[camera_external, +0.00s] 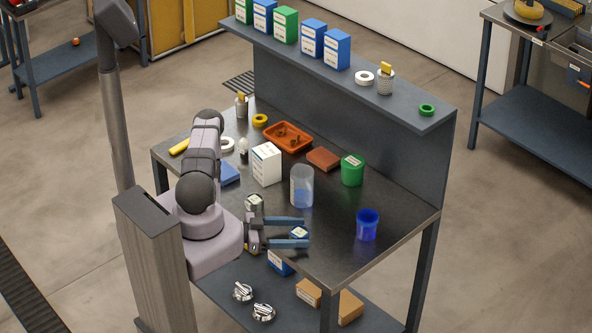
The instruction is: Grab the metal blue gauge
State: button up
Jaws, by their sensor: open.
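My gripper (305,232) reaches low over the front part of the dark workbench, with its two blue-grey fingers spread apart and pointing right. A small blue item with a pale top (299,233) shows between the fingers, near their tips. It may be the blue gauge, but it is too small to be sure. Part of it is hidden by the near finger, and I cannot tell whether a finger touches it. The fingers are not closed on it.
A clear container with blue contents (302,188) stands just behind my gripper. A blue cup (367,225) stands to the right, and a green can (352,170) farther back. A white box (266,164) and an orange tray (289,138) are behind. Bare bench lies between gripper and cup.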

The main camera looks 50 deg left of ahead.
aim_at(312, 239)
jog(key=shift+w, duration=0.1)
jog(key=shift+b+x, duration=0.35)
jog(key=shift+x, duration=2.1)
jog(key=shift+c, duration=0.6)
jog(key=c, duration=1.1)
jog(key=shift+r, duration=0.15)
jog(key=shift+c, duration=0.2)
notch_tip(312, 239, up, 10)
jog(key=p, duration=0.1)
